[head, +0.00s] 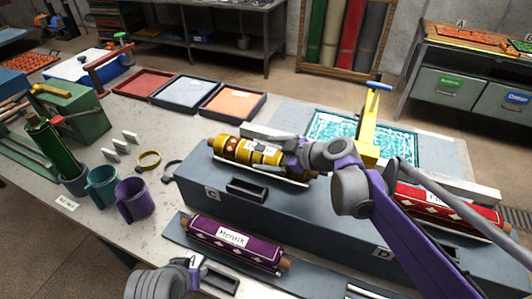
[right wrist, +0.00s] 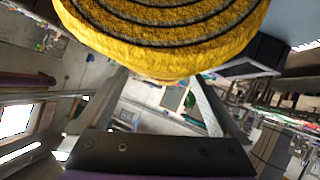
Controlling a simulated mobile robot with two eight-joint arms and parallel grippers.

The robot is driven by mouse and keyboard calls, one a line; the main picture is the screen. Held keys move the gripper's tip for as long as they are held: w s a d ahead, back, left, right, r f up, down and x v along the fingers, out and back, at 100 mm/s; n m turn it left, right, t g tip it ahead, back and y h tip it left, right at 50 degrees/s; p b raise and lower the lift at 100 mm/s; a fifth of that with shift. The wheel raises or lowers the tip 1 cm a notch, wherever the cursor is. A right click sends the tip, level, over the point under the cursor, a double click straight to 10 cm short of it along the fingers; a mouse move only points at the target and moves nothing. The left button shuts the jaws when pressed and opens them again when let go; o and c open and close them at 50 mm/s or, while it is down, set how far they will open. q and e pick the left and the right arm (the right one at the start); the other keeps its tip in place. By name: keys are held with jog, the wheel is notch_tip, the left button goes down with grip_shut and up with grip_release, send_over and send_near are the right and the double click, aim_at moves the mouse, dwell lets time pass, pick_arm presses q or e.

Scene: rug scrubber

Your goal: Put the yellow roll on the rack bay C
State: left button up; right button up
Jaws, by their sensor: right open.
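The yellow roll (head: 238,150), with dark bands, a pale label and brown ends, lies lengthwise over the white-edged cradle of rack bay C (head: 213,194), on the upper step of the grey rack. My right gripper (head: 291,163) is at the roll's right part, with its fingers open. In the right wrist view the yellow roll (right wrist: 165,40) fills the top, close beyond the open fingers; any contact is unclear. My left arm's end (head: 165,280) shows at the bottom edge, its fingers not clear.
A purple roll (head: 235,243) lies on the lower step near label A. A red roll (head: 440,209) lies to the right, near label D (head: 382,253). A teal tray (head: 335,130) is behind the rack. Mugs (head: 134,200) stand left; shallow trays (head: 232,101) sit behind.

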jog(key=v, duration=1.1)
dwell(1.4)
